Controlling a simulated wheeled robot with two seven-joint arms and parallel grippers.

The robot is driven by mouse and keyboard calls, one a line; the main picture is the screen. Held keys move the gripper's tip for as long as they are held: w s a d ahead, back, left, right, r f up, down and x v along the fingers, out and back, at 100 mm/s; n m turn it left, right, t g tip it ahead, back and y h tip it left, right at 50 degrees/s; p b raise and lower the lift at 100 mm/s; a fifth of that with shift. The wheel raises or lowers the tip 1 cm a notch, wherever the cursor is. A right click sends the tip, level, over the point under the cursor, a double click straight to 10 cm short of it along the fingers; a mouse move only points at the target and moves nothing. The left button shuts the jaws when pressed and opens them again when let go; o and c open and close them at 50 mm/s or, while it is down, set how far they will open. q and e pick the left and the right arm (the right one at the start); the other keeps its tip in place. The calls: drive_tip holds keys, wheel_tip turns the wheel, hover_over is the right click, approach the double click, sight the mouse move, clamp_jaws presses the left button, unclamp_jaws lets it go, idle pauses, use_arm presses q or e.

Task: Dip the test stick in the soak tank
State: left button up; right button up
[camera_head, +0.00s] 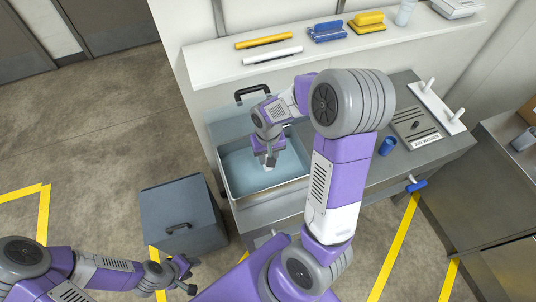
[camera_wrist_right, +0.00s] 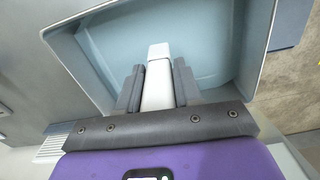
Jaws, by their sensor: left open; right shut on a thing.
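The soak tank (camera_head: 308,182) is a rectangular metal basin with pale blue liquid, set in the counter. My right gripper (camera_head: 268,160) is over the tank, pointing down. In the right wrist view my right gripper (camera_wrist_right: 158,92) is shut on the white test stick (camera_wrist_right: 158,52), which sticks out past the fingertips over the blue inside of the tank. I cannot tell whether its tip touches the liquid. A little of the white stick shows below the fingers in the head view (camera_head: 268,167). My left gripper (camera_head: 188,277) is open and empty, low at the bottom left, away from the tank.
A shelf (camera_head: 210,62) above holds brushes and a yellow bar. A blue cup (camera_head: 387,146) and a white peg rack (camera_head: 437,108) stand right on the counter. A grey lidded bin (camera_head: 180,205) is on the floor.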

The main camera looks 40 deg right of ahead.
drive_tip(key=shift+f+b, duration=3.05)
drive_tip(key=shift+f, duration=0.9)
drive_tip(key=shift+r, duration=0.1)
wheel_tip(320, 180, up, 15)
drive_tip(key=p, duration=1.2)
drive_tip(key=shift+p, duration=0.3)
